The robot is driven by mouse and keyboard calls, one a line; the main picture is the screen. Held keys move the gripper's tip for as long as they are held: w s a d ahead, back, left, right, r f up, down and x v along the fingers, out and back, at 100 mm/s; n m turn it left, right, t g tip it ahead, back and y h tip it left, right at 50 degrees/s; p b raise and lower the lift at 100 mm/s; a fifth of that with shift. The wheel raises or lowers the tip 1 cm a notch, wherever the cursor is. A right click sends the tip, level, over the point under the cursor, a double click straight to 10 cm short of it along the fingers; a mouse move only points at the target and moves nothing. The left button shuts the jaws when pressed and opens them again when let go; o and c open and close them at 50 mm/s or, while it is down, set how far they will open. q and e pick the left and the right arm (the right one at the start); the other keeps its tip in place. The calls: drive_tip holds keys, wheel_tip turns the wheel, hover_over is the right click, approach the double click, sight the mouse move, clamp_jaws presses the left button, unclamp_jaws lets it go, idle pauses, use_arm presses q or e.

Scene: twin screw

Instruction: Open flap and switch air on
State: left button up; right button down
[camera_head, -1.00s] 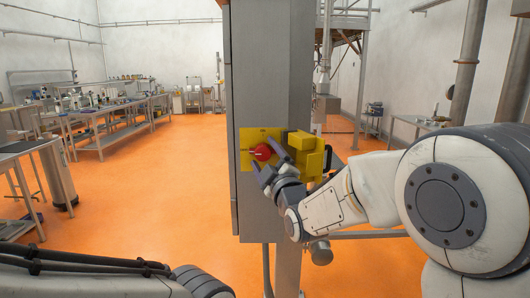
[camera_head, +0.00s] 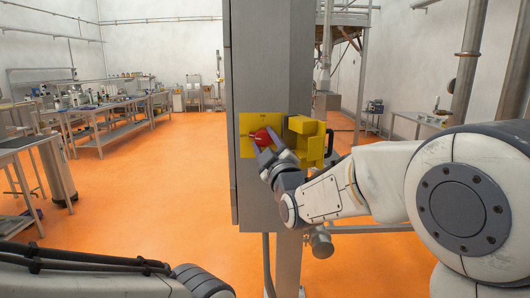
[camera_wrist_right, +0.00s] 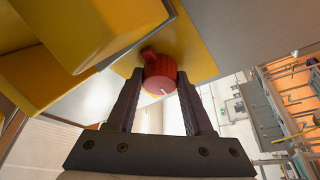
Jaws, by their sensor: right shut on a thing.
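The red rotary switch knob (camera_head: 262,138) sits on a yellow plate (camera_head: 248,147) on the front of the grey cabinet. My right gripper (camera_head: 264,144) is at the knob, its fingers shut on it.
The grey cabinet column (camera_head: 270,60) stands right ahead on a post. The open flap sticks out close beside my right gripper. Workbenches (camera_head: 110,115) line the left side. Orange floor (camera_head: 150,200) is clear to the left.

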drive_tip(key=m+h+b, duration=0.1)
drive_tip(key=m+b, duration=0.1)
drive_tip(key=m+t+h+b, duration=0.1)
drive_tip(key=m+b, duration=0.1)
drive_tip(key=b, duration=0.1)
drive_tip(key=f+m+t+h+b, duration=0.1)
drive_tip(key=m+b, duration=0.2)
drive_tip(key=shift+a, duration=0.2)
drive_tip(key=m+h+b, duration=0.1)
drive_tip(key=m, duration=0.1)
drive_tip(key=shift+r+m, duration=0.1)
drive_tip(key=shift+m, duration=0.3)
drive_tip(key=m+h+b, duration=0.1)
drive_tip(key=m, duration=0.1)
drive_tip(key=shift+a+m+h+b, duration=0.1)
drive_tip(key=shift+m+h+b, duration=0.2)
drive_tip(key=shift+m+h, duration=0.1)
drive_tip(key=m+h, duration=0.1)
drive_tip(key=m, duration=0.1)
drive_tip(key=shift+r+m+h+b, duration=0.1)
drive_tip(key=shift+m+h+b, duration=0.2)
drive_tip(key=shift+m, duration=0.1)
drive_tip(key=m+h, duration=0.1)
drive_tip(key=m, duration=0.2)
drive_tip(key=shift+a+r+m+h, duration=0.1)
drive_tip(key=shift+a+m+h, duration=0.05)
drive_tip(key=shift+m+h, duration=0.2)
drive_tip(key=shift+m+g+h, duration=0.3)
drive_tip(key=shift+m+h, duration=0.55)
drive_tip(key=shift+m, duration=1.2)
